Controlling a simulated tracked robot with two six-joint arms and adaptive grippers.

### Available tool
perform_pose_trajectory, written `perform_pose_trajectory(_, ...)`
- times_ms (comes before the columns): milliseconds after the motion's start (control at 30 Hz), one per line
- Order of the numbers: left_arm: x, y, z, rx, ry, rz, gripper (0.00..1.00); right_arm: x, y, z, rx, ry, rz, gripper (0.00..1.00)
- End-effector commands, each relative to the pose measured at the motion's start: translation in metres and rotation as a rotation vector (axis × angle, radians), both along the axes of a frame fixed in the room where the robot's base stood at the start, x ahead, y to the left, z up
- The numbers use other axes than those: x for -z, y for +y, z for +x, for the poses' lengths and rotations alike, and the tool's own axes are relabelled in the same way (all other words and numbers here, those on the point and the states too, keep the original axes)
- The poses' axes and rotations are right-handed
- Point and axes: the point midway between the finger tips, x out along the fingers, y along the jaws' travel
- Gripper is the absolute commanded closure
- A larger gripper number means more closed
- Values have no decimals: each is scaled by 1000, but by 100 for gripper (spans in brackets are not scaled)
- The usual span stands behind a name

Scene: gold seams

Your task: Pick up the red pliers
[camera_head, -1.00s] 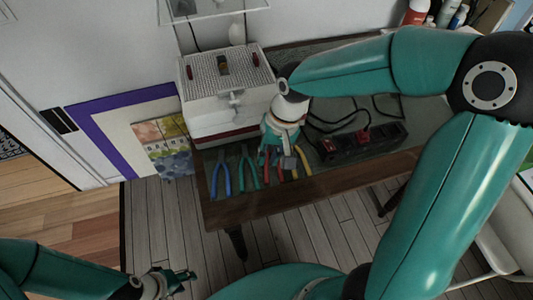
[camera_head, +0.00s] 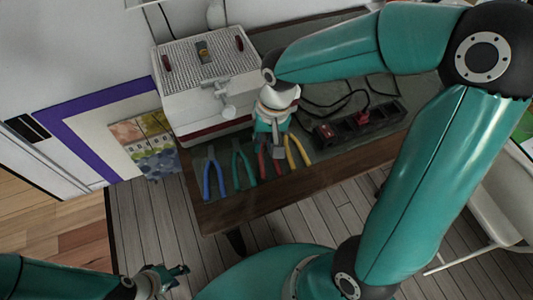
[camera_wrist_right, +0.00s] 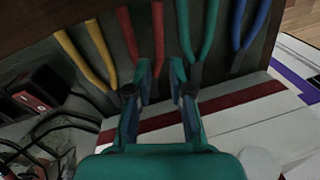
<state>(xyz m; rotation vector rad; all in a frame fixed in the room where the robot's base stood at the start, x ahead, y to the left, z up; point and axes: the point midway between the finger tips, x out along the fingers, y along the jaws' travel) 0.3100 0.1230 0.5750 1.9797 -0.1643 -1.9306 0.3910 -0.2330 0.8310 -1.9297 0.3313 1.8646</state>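The red pliers (camera_head: 262,166) lie on the workbench near its front edge, between the green pliers (camera_head: 243,168) and the yellow pliers (camera_head: 297,152). My right gripper (camera_head: 275,152) points down just above them and partly hides them in the head view. In the right wrist view the gripper (camera_wrist_right: 160,70) is open, its two fingers apart. The red pliers' handles (camera_wrist_right: 158,35) reach toward the left finger, and their head is partly hidden there. I cannot tell whether they touch. My left gripper (camera_head: 178,276) is low at the left, away from the bench; its opening is unclear.
Blue pliers (camera_head: 213,177) lie left of the green ones. A white box-like machine (camera_head: 205,92) stands behind the pliers. A black power strip (camera_head: 358,122) with cables lies to the right. The bench's front edge (camera_head: 300,187) is close to the handles.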

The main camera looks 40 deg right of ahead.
Motion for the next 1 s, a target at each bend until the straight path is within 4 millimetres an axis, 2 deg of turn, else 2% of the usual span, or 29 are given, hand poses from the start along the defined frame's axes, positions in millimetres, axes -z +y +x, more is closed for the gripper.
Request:
perform_pose_trajectory(233, 1, 0, 0, 0, 0, 0, 60, 16, 0, 3, 0, 3, 0, 79)
perform_pose_trajectory(500, 3, 0, 0, 0, 0, 0, 60, 52, 0, 12, -1, 2, 0, 79)
perform_pose_trajectory(800, 3, 0, 0, 0, 0, 0, 60, 57, 1, 12, 1, 0, 1, 79)
perform_pose_trajectory(933, 3, 0, 0, 0, 0, 0, 60, 57, 1, 12, 1, 0, 1, 99)
perform_pose_trajectory(1000, 3, 0, 0, 0, 0, 0, 60, 57, 1, 12, 1, 0, 1, 100)
